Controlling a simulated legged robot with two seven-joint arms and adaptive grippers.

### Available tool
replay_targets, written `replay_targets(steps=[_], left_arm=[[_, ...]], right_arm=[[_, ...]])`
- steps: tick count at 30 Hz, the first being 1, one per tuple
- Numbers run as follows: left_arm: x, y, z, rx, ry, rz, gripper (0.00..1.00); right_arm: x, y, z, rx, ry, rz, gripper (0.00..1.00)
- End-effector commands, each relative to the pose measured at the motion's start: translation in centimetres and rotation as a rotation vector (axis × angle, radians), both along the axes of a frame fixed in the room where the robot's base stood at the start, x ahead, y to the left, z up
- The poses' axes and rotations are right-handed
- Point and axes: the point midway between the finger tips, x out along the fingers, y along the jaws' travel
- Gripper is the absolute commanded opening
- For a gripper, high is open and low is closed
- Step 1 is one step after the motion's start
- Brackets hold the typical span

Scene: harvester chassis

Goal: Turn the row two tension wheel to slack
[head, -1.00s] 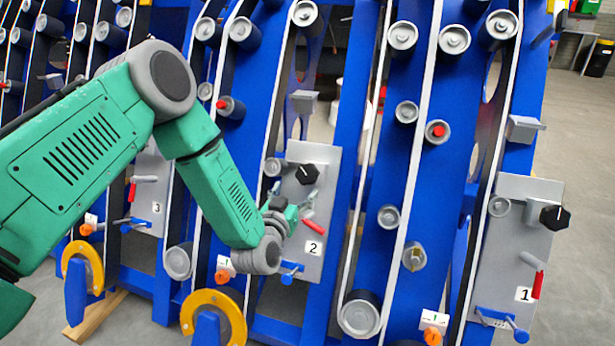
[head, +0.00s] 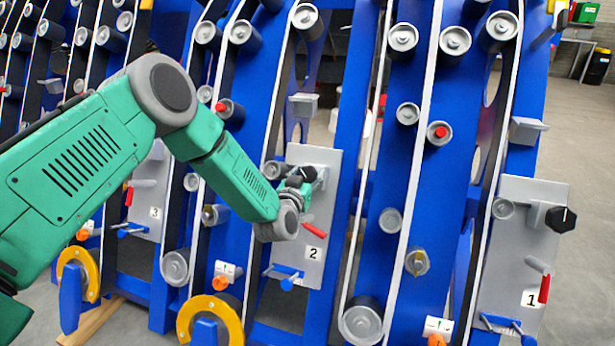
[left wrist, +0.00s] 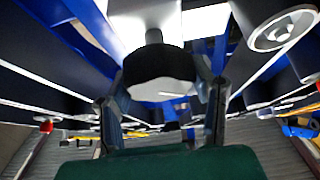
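The fingers of my left gripper (left wrist: 163,80) are spread, one on each side of the knob. Whether they touch it I cannot tell. My right gripper is not in view.
A red handle (head: 314,229) and a blue lever (head: 288,279) are on the same panel below the gripper. Panel 1 (head: 517,250) stands right with its own black knob (head: 560,218); panel 3 (head: 150,200) stands left.

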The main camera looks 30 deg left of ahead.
Motion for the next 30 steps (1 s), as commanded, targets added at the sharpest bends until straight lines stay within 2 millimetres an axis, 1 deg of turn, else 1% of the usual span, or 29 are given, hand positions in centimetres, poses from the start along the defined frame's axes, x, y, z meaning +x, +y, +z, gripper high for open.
replay_targets(steps=[2,14,20,30], left_arm=[[0.0,0.0,0.0,0.000,0.000,0.001,0.20],[-0.1,0.1,0.0,-0.043,-0.006,0.026,0.20],[-0.1,0.1,-0.1,-0.145,-0.019,0.086,0.20],[-0.2,0.2,-0.1,-0.412,-0.055,0.242,0.20]], right_arm=[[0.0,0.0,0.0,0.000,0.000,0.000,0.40],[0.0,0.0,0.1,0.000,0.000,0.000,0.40],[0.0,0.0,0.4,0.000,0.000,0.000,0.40],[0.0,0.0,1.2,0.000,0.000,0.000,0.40]])
